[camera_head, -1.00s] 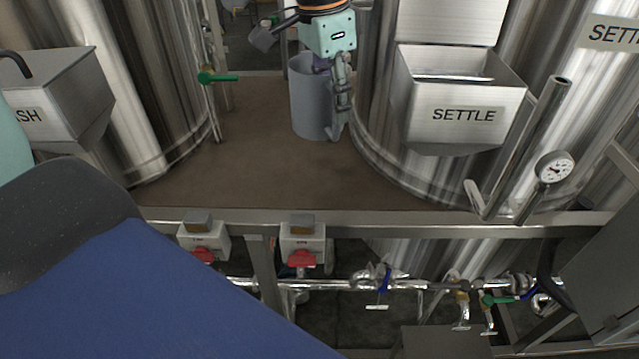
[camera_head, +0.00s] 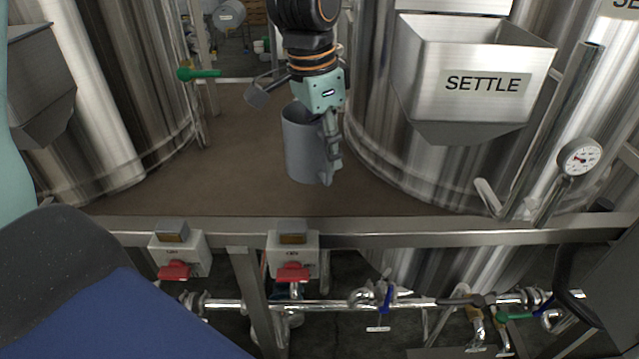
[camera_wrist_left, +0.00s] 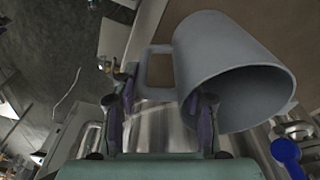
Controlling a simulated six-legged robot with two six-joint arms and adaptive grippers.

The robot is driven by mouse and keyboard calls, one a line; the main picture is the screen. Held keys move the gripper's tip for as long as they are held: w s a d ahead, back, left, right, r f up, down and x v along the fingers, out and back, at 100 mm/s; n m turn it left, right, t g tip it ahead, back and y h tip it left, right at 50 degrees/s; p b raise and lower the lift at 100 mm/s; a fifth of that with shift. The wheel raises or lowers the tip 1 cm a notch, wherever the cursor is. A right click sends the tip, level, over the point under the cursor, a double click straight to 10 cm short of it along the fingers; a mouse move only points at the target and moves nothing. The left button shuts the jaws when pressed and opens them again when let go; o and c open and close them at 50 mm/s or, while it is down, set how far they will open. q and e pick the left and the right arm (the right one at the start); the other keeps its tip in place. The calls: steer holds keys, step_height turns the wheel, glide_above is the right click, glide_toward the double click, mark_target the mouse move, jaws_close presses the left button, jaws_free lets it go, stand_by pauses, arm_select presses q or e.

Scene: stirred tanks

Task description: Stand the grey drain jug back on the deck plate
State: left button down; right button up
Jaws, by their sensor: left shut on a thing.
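The grey drain jug (camera_head: 304,146) looks about upright over the brown deck plate (camera_head: 232,180), between two steel tanks and near the front edge. Its open top faces up in the head view. My left gripper (camera_head: 333,155) is at the jug's right side and shut on it. In the left wrist view, the fingers of the left gripper (camera_wrist_left: 163,125) are at the handle of the jug (camera_wrist_left: 215,50), beside its wall. I cannot tell whether the jug's base touches the plate. My right gripper is not in view.
The SETTLE hopper (camera_head: 470,90) juts out to the right of the jug. A green-handled valve (camera_head: 198,74) is at the left tank. A steel rail (camera_head: 350,232) runs along the deck's front, with two switch boxes (camera_head: 292,255) below. The plate left of the jug is bare.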

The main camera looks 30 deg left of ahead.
mark_target(324, 176)
arm_select(q)
step_height(324, 176, down, 2)
steer(key=shift+w+f, duration=0.1)
steer(key=shift+f, duration=0.6)
steer(key=shift+s+f, duration=0.15)
steer(key=shift+f, duration=0.45)
steer(key=shift+s+f, duration=0.15)
steer(key=shift+f, duration=0.4)
steer(key=shift+w+f, duration=0.1)
steer(key=shift+f, duration=0.2)
steer(key=shift+w, duration=0.25)
steer(key=shift+f, duration=0.1)
steer(key=shift+s, duration=0.1)
